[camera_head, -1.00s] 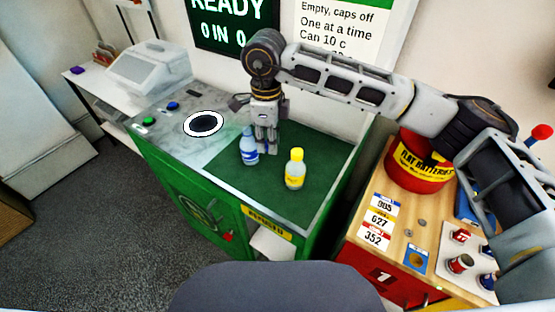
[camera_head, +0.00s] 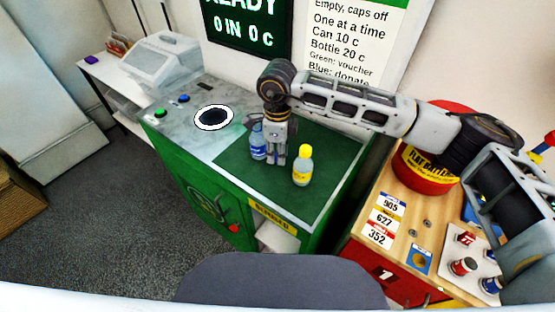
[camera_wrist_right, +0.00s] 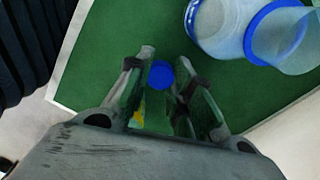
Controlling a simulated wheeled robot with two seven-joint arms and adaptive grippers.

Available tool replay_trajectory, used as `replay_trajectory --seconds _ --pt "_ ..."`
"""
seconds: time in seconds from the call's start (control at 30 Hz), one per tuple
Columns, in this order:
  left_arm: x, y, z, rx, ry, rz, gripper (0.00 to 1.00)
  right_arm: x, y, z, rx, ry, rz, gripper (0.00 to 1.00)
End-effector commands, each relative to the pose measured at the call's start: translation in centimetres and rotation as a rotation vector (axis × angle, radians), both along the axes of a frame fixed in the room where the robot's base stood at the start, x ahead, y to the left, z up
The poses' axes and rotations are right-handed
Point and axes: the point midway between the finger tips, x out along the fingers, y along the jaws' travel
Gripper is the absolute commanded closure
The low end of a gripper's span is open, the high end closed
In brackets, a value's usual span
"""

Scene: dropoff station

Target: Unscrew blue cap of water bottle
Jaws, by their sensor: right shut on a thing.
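The water bottle (camera_head: 258,144), clear with a blue label, stands upright on the green mat. It also shows at the upper right of the wrist view (camera_wrist_right: 222,25), apart from the fingers. My right gripper (camera_head: 276,161) points down just right of the bottle, in front of part of the mat. In the wrist view, my right gripper (camera_wrist_right: 165,62) is shut on a round blue cap (camera_wrist_right: 161,75) between its fingers. The bottle's mouth is too small to make out in the head view. My left gripper is not in view.
A yellow-capped bottle (camera_head: 303,167) stands close to the right of my right gripper. The green cabinet (camera_head: 205,195) has a ringed round opening (camera_head: 214,117) on its grey top. A red battery bin (camera_head: 428,172) stands at right. The front of the mat (camera_head: 265,190) is clear.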

Motion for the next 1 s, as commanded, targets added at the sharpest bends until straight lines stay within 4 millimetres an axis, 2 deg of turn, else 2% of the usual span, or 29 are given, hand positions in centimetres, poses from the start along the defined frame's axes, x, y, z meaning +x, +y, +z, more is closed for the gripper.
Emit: replay_trajectory --seconds 0.37,0.87,0.9,1.0 --pt "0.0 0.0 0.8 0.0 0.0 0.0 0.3 0.0 0.0 -3.3 0.0 0.001 -0.001 1.0" --pt "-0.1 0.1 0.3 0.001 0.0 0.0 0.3 0.0 0.0 -3.8 0.0 0.0 0.0 1.0" --pt "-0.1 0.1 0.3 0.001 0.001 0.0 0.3 0.0 0.0 -3.8 0.0 0.0 0.0 0.75" --pt "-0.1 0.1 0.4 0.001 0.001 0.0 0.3 0.0 0.0 -3.7 0.0 0.0 0.0 0.62"
